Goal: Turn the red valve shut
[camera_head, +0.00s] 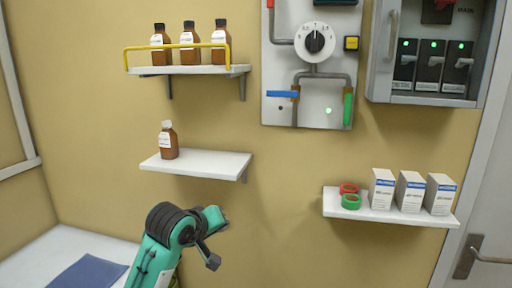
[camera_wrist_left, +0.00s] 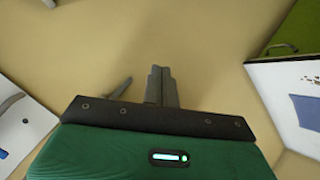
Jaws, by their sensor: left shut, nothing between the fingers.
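A small red piece (camera_head: 270,3) shows at the top edge of the head view, by a pipe at the panel's upper left. It is cut off, and I cannot tell whether it is the red valve or how it is set. The white panel (camera_head: 272,60) carries a round dial (camera_head: 315,42), a blue lever (camera_head: 283,94) lying level and a green lever (camera_head: 348,108) hanging upright. My left gripper (camera_head: 212,262) is low, below the bottle shelf and well apart from the panel. In the left wrist view its fingers (camera_wrist_left: 161,86) are shut and empty. My right gripper is out of view.
The upper shelf (camera_head: 205,70) holds brown bottles behind a yellow rail. The lower shelf (camera_head: 200,163) holds one bottle. A right shelf (camera_head: 385,215) holds white boxes and red and green rings. A grey cabinet (camera_head: 385,60) hangs upper right. The wall between is bare.

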